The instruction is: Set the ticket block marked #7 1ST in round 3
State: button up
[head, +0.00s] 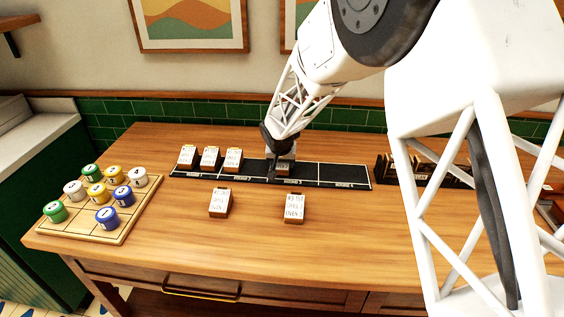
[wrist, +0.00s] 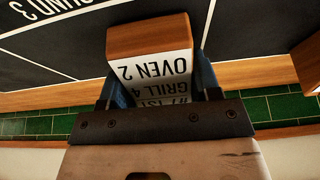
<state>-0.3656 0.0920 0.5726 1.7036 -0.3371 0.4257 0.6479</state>
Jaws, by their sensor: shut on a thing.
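My gripper (head: 280,158) is shut on a wooden ticket block (head: 284,168) with a white face. In the wrist view the held block (wrist: 152,38) reads upside down: OVEN 2, GRILL 4 and a partly shaded top line that looks like #7 1ST. The long black rack (head: 344,173) has marked sections. The held block is at the section labelled ROUND 3 (head: 291,182); that label also shows in the wrist view (wrist: 45,6). I cannot tell whether the block touches the rack.
Three ticket blocks (head: 210,157) stand in the rack's left sections. Two more blocks, left (head: 220,202) and right (head: 294,207), stand on the table in front. A wooden tray (head: 103,232) with coloured round pieces is at left. Round 4 (head: 345,172) is empty. A dark rack (head: 400,170) stands at right.

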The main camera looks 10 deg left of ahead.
aim_at(281, 169)
jog(key=shift+f, duration=0.35)
jog(key=shift+f, duration=0.1)
jog(key=o, duration=0.9)
jog(key=shift+s+f, duration=0.1)
jog(key=shift+f, duration=0.05)
jog(key=shift+o, duration=0.3)
jog(key=shift+d+f, duration=0.1)
jog(key=shift+f, duration=0.05)
jog(key=shift+s+d+f, duration=0.1)
jog(key=shift+f, duration=0.05)
jog(key=shift+d+r, duration=0.1)
jog(key=shift+r, duration=0.45)
jog(key=v, duration=1.1)
jog(key=shift+w+a+r, duration=0.1)
jog(key=shift+w+a, duration=0.1)
jog(key=shift+a, duration=0.1)
jog(key=shift+v, duration=0.8)
